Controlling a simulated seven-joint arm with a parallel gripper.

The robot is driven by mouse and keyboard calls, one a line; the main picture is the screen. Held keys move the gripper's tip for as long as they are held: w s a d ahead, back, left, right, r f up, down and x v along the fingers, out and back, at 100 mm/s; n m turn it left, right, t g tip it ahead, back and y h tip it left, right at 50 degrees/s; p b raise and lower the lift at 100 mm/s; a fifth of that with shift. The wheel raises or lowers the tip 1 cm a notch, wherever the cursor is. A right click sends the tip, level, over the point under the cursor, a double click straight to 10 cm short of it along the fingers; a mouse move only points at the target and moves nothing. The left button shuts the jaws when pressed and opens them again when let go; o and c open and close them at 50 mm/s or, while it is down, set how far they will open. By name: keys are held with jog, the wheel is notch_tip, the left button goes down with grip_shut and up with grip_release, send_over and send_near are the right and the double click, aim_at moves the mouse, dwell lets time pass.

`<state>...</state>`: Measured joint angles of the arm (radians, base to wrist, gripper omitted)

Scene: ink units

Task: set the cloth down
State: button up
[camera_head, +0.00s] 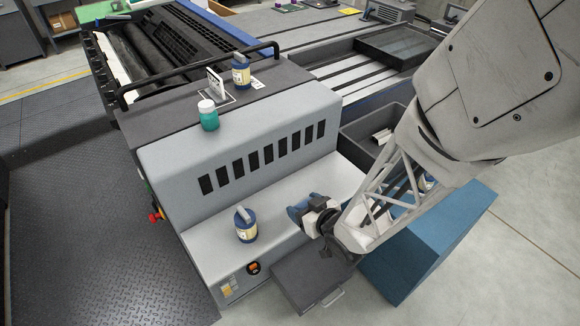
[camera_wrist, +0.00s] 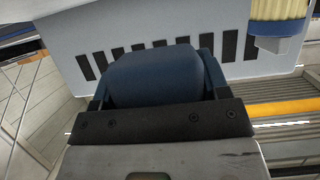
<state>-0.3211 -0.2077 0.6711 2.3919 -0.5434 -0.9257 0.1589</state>
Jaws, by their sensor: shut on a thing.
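The cloth (camera_wrist: 155,76) is a dark blue, rounded bundle between the fingers of my gripper (camera_wrist: 158,92) in the wrist view. In the head view, my gripper (camera_head: 310,212) is at the right part of the machine's light lower ledge (camera_head: 281,207), with the blue of the cloth (camera_head: 296,214) showing at its left side. My gripper is shut on the cloth. The fingers and wrist hide part of the cloth, and I cannot tell whether it touches the ledge.
A similar jar (camera_head: 241,73) and a green jar (camera_head: 208,117) stand on the upper deck. A grey drawer (camera_head: 307,279) and a blue box (camera_head: 421,245) lie in front and right.

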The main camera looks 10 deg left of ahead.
send_over(283, 204)
jog(key=s, duration=0.1)
jog(key=shift+w+d+f, duration=0.1)
jog(key=shift+d+f, duration=0.15)
jog(key=shift+f, duration=1.5)
jog(key=shift+f, duration=1.25)
jog(key=shift+w+a+f, duration=0.25)
jog(key=shift+w+f, duration=0.05)
jog(key=shift+f, duration=0.2)
jog(key=shift+f, duration=0.15)
jog(key=o, duration=0.9)
jog(key=shift+r, duration=0.2)
